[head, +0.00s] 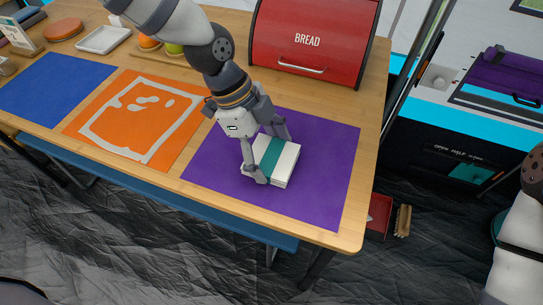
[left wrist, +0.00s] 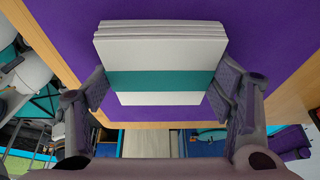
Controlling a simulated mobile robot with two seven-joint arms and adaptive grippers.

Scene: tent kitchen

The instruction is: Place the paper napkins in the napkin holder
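The paper napkins (head: 285,168) are a white stack with a teal band, lying flat on or just above the purple mat (head: 335,190). The stack fills the upper middle of the left wrist view (left wrist: 160,50). My left gripper (head: 271,158) points down over it, one finger at the near side and one at the far side. In the left wrist view my left gripper (left wrist: 160,85) has its fingertips close against both edges. Whether they press on the stack is unclear. I cannot make out a napkin holder for certain. My right gripper is out of view.
An orange mat (head: 175,145) and a blue mat (head: 55,90) lie to the left. A red bread box (head: 315,60) stands behind the stack. A white tray (head: 103,40) and fruit are at the back left. The table's front edge (head: 330,245) is near.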

